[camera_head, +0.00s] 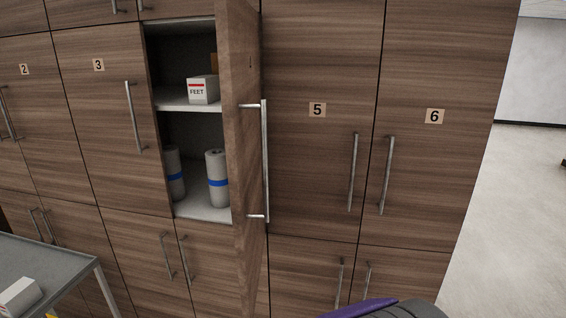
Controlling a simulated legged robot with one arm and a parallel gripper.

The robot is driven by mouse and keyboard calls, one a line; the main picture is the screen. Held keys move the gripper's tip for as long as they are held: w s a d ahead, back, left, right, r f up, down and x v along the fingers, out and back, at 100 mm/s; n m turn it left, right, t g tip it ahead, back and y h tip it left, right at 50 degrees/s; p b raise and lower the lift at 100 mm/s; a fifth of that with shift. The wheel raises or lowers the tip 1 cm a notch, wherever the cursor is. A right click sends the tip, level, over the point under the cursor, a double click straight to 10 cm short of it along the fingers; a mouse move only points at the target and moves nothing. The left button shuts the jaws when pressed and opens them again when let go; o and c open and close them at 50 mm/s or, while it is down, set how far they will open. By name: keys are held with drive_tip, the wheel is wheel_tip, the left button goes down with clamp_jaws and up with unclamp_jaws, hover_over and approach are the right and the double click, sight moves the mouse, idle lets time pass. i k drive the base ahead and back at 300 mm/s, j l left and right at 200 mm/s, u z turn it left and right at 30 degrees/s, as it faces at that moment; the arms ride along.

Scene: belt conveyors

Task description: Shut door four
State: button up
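The open door (245,160) stands between door 3 (106,110) and door 5 (310,150), swung out toward me on its right side. The number on it is not legible, but its place fits door four. Its long metal bar handle (265,162) faces right. Behind it the cupboard's inside shows, with a shelf (185,104), a white box marked FEET (203,90) and rolls with blue bands (217,178). My gripper is not in view. A dark rounded part with a purple piece at the bottom edge is unclear.
Closed doors 2 (25,120) and 6 (430,150) have bar handles that stick out. A grey metal table (60,262) with a white box (20,297) is at the lower left. Open pale floor (510,220) lies at the right.

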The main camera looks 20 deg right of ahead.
sight(245, 112)
drive_tip(key=i+l+u, duration=0.5)
drive_tip(key=i+l, duration=0.15)
drive_tip(key=k+u, duration=0.3)
drive_tip(key=k, duration=0.7)
drive_tip(key=l, duration=0.05)
